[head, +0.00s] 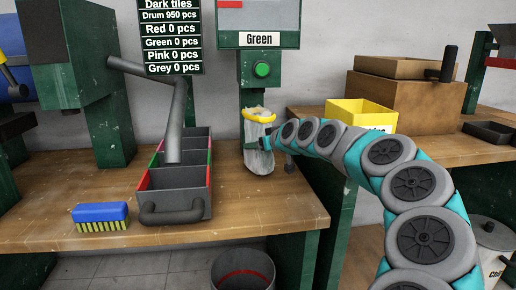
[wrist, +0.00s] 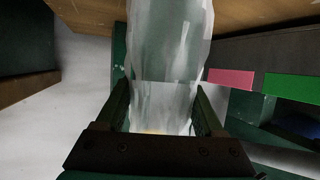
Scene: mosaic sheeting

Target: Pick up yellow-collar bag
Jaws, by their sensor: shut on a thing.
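The yellow-collar bag (head: 259,155) is a clear, crinkled bag with a yellow ring around its top. It stands at the right part of the workbench, below the green-button machine. My gripper (head: 262,144) reaches it from the right and is shut on the bag. In the wrist view, the bag (wrist: 168,50) fills the space between the two fingers (wrist: 163,108), and a bit of yellow shows at its lower end. In the head view I cannot tell whether the bag's bottom touches the bench.
A grey bin with coloured compartments (head: 178,205) stands left of the bag. A blue brush (head: 100,216) lies at the front left. The machine with the green button (head: 261,69) is just behind the bag. A yellow box (head: 358,113) sits on the right-hand bench.

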